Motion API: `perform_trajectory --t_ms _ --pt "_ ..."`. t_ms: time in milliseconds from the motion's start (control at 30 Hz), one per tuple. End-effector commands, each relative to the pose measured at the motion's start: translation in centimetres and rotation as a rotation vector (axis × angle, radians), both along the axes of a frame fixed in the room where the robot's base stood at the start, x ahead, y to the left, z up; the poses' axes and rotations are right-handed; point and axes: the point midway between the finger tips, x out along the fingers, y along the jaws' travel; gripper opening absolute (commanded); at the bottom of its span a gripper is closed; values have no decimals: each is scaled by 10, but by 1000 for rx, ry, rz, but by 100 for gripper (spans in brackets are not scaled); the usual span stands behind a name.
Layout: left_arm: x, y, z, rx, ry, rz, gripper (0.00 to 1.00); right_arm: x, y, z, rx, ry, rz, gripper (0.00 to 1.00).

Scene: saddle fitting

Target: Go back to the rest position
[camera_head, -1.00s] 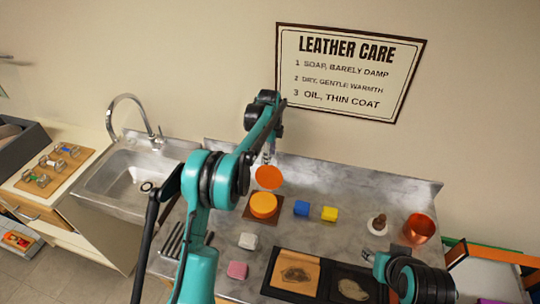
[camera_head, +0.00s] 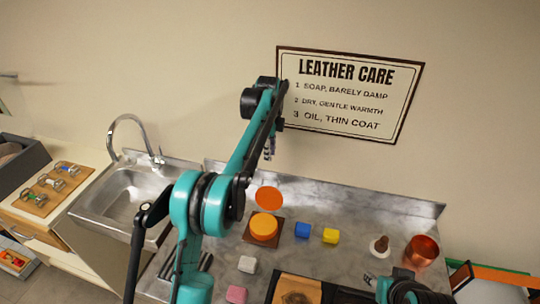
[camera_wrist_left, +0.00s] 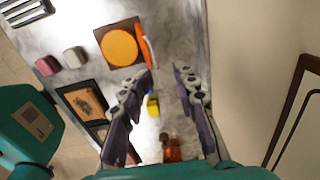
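My left gripper (camera_head: 268,152) hangs in the air in front of the wall, above the orange disc (camera_head: 268,197) that stands at the back of the counter. In the left wrist view the left gripper (camera_wrist_left: 163,72) has its two fingers apart, with nothing between them and the counter far below. My right gripper (camera_head: 371,281) shows only in part at the lower right of the head view, low over the counter; its fingers are too small to judge.
The counter (camera_head: 350,205) holds an orange-yellow round (camera_head: 263,227) on a brown board, blue (camera_head: 303,230), yellow (camera_head: 331,236), white (camera_head: 247,264) and pink (camera_head: 236,294) blocks, and a copper pot (camera_head: 422,251). A sink (camera_head: 125,190) is left. The wall sign (camera_head: 348,95) hangs behind.

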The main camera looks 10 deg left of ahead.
Motion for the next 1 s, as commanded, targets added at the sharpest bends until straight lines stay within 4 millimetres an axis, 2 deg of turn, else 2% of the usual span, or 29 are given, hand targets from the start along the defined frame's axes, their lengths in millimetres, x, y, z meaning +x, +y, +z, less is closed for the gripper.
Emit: perform_trajectory --t_ms 267,367,467,633,767,867,1000 --pt "-1 0 0 0 -1 5 29 0 0 0 0 0 0 40" --pt "-8 0 5 -2 -15 44 29 0 0 -5 0 0 0 40" --pt "-26 0 13 -7 -49 139 29 0 0 -13 0 0 0 40" --pt "-77 -1 27 -40 -137 391 29 0 0 -32 0 0 0 40" --pt "-124 -2 28 -82 -205 589 29 0 0 -45 0 0 0 40" --pt "-162 -2 21 -124 -254 740 29 0 0 -55 0 0 0 40" --pt "-217 -2 1 -198 -317 948 29 0 0 -69 0 0 0 40"
